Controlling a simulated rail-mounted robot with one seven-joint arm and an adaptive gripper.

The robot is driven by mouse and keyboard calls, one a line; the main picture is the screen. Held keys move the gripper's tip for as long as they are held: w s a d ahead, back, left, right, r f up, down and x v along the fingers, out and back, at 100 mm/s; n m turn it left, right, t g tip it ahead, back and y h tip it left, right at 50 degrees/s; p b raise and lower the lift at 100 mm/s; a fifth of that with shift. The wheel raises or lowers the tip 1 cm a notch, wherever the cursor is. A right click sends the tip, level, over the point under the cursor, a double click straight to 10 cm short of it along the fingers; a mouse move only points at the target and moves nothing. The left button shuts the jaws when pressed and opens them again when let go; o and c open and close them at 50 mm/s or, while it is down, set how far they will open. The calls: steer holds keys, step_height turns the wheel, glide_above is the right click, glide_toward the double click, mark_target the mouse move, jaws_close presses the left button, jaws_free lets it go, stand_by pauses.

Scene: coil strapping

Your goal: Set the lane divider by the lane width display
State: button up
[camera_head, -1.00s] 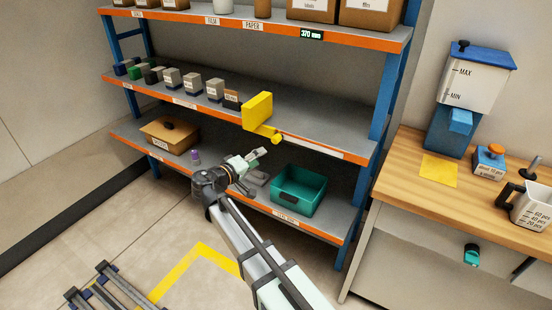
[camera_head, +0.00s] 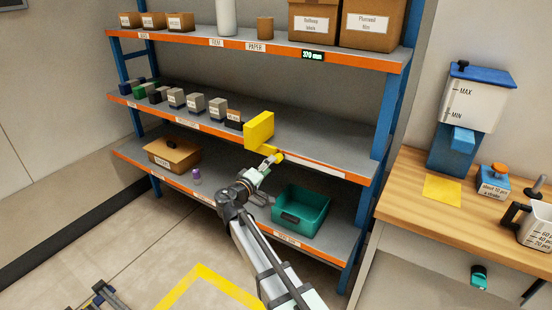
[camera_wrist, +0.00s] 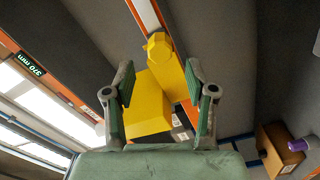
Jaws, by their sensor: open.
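The yellow lane divider (camera_head: 259,130) stands on the middle shelf, right of the row of small boxes. Its yellow handle (camera_head: 276,156) sticks out over the orange front rail. My gripper (camera_head: 270,163) is just in front of the handle, below the divider. In the wrist view the gripper (camera_wrist: 160,92) is open, with the divider (camera_wrist: 148,108) and its round-ended handle (camera_wrist: 160,48) showing between and beyond the fingers. I cannot tell whether a finger touches the handle. The lane width display (camera_head: 313,55) on the upper shelf's rail reads 370 mm.
Several small boxes (camera_head: 197,103) stand left of the divider. The middle shelf (camera_head: 320,150) is clear to its right. A teal bin (camera_head: 301,209) and a brown box (camera_head: 172,154) sit on the lower shelf. A wooden bench (camera_head: 415,190) stands at the right.

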mark_target(276, 163)
steer(key=x, duration=0.5)
steer(key=shift+w+d+p, duration=0.15)
steer(key=shift+w+p, duration=0.15)
steer(key=shift+w, duration=0.05)
jaws_close()
steer(key=a+b, duration=0.1)
steer(key=w+a+b, duration=0.1)
steer(key=shift+w+a+r, duration=0.1)
steer(key=shift+w+a, duration=0.15)
steer(key=shift+a, duration=0.1)
